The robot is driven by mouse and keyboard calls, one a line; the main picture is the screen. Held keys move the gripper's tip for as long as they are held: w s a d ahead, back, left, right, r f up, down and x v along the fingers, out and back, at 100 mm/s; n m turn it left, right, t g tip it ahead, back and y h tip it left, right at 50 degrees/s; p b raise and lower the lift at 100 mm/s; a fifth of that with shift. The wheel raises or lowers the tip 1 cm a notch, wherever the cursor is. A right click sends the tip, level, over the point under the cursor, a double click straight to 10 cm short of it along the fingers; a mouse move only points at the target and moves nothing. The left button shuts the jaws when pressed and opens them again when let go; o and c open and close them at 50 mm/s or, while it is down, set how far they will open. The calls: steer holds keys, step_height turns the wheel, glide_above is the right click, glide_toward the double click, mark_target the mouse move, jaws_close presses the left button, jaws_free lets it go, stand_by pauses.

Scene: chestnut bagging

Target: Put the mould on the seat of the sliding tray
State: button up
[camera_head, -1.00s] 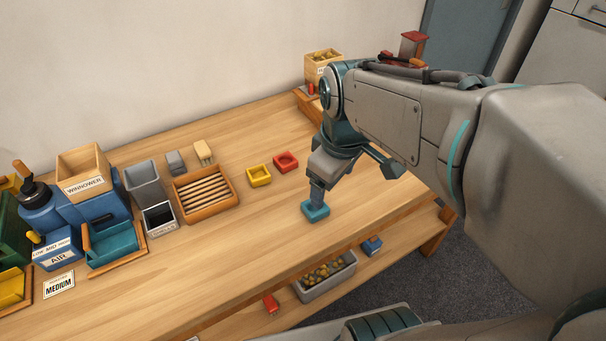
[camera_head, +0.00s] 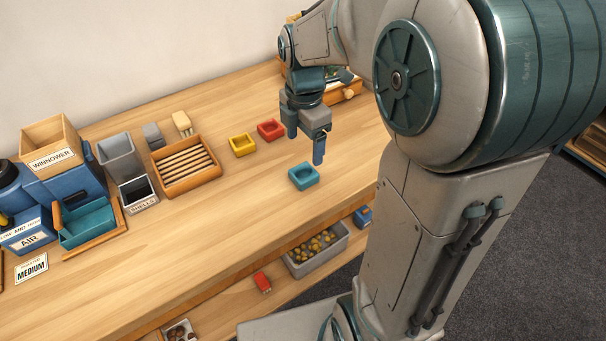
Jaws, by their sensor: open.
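A small square teal mould (camera_head: 303,177) with a hollow top lies on the bench. A yellow mould (camera_head: 242,145) and a red mould (camera_head: 270,130) of similar shape lie behind it to the left. My gripper (camera_head: 306,139) is open and empty, pointing down above and just behind the teal mould, apart from it. A wooden piece with a round knob (camera_head: 348,94) shows partly at the back right, behind my arm. I cannot tell whether it is the sliding tray, and no seat is clearly visible.
A slatted wooden tray (camera_head: 187,168), shells bin (camera_head: 139,194) and blue winnower (camera_head: 75,190) stand left on the bench (camera_head: 220,235). The shelf below holds a grey bin (camera_head: 318,252) and a red object (camera_head: 262,282). My arm hides the bench's right end. The front middle is clear.

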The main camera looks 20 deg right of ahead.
mark_target(304, 172)
steer(key=f, duration=0.9)
steer(key=shift+w+f, duration=0.15)
steer(key=shift+w, duration=0.05)
steer(key=shift+c, duration=0.3)
steer(key=c, duration=1.1)
